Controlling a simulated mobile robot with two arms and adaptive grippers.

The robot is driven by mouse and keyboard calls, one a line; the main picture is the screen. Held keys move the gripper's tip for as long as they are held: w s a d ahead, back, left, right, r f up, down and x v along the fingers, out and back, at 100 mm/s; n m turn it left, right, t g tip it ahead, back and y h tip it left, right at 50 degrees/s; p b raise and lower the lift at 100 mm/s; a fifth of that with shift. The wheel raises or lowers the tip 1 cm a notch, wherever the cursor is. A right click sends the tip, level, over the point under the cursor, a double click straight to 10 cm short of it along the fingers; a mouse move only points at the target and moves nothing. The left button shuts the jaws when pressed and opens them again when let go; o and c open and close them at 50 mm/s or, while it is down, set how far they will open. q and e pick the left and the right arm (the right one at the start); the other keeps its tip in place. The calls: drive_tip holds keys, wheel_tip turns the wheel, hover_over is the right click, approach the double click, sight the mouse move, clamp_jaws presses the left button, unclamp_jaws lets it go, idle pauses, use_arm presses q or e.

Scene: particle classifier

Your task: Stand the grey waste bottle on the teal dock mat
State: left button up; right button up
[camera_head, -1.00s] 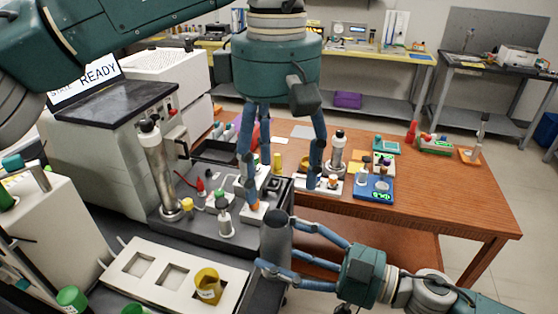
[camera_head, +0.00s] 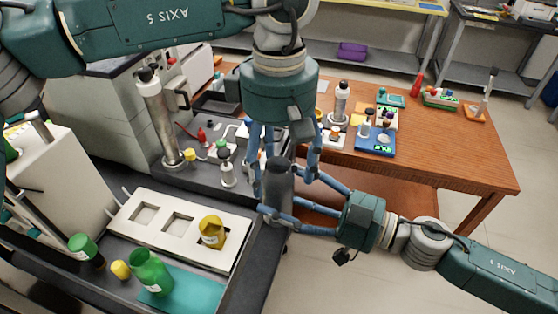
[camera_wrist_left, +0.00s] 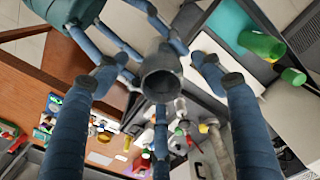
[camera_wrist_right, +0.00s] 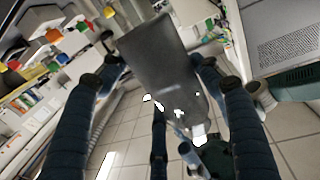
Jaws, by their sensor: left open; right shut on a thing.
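The grey waste bottle (camera_head: 281,180) is off any surface in the head view, beside the near bench edge. My right gripper (camera_head: 284,194) is shut on it from the right; the bottle also fills the middle of the right wrist view (camera_wrist_right: 160,70). My left gripper (camera_head: 284,172) is open and comes from above, its fingers around the bottle's upper part. The left wrist view shows the bottle's round dark mouth (camera_wrist_left: 160,84) between the spread fingers. I cannot tell whether they touch it. The teal dock mat (camera_head: 200,291) lies on the dark bench at lower left.
A green bottle (camera_head: 150,272) stands at the mat's left edge, near a yellow cap (camera_head: 121,270). A white rack (camera_head: 150,240) holds a yellow bottle (camera_head: 212,232). The mat's right part is clear. A wooden table (camera_head: 450,165) with small gear stands behind.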

use_arm(q)
drive_tip(key=c, duration=1.2)
drive_tip(key=shift+c, duration=1.4)
use_arm(e)
drive_tip(key=o, duration=1.5)
drive_tip(key=shift+c, duration=0.2)
